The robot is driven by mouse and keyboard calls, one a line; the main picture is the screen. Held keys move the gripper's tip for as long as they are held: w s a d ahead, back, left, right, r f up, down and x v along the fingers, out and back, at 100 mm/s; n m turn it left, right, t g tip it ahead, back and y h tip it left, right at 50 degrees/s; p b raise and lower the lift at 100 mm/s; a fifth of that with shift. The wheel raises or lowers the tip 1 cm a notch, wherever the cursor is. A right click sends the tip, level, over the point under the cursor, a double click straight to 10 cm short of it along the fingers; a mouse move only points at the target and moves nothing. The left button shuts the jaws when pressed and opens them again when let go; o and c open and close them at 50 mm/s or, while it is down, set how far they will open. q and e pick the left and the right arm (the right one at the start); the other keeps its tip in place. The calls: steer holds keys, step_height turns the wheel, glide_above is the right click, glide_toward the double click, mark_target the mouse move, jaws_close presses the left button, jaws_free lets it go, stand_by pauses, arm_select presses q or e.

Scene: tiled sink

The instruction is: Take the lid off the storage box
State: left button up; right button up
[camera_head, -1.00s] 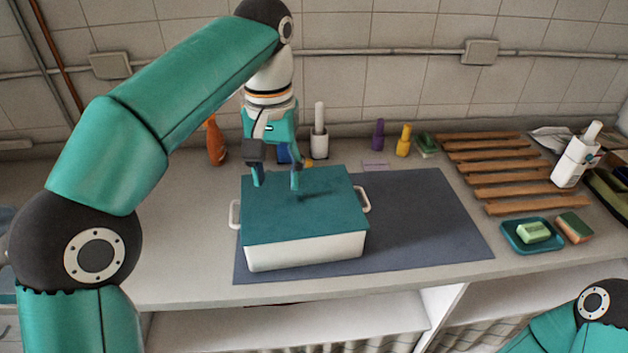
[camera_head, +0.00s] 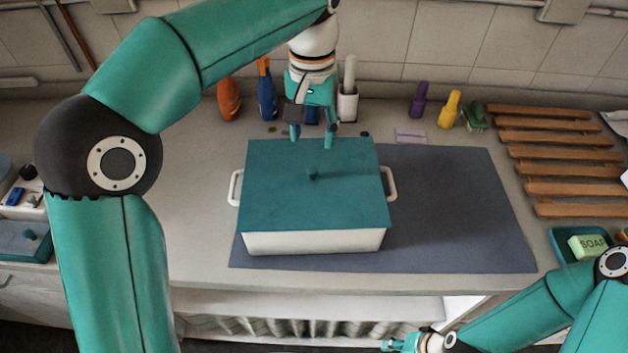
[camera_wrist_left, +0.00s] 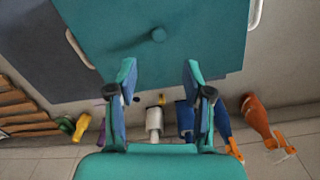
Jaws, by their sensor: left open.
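The storage box (camera_head: 314,241) is white with two side handles and sits on the dark grey mat (camera_head: 460,220). My left gripper (camera_head: 312,138) is open and empty, above the back edge of the lid and behind the knob. In the left wrist view its fingers (camera_wrist_left: 158,75) are spread apart. My right gripper (camera_head: 392,345) is at the bottom edge, and its fingers are too small to read.
Behind the box stand an orange bottle (camera_head: 229,99), a blue bottle (camera_head: 267,92), a white holder (camera_head: 347,104), and purple (camera_head: 418,100) and yellow (camera_head: 450,108) bottles. A wooden rack (camera_head: 560,165) and a soap dish (camera_head: 561,244) are at the right. The mat right of the box is clear.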

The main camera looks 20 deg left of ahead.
mark_target(313, 169)
arm_select(q)
step_height(313, 169, down, 3)
steer(key=shift+r, duration=0.1)
steer(key=shift+s+f, duration=0.2)
steer(key=shift+f, duration=2.8)
jaws_close()
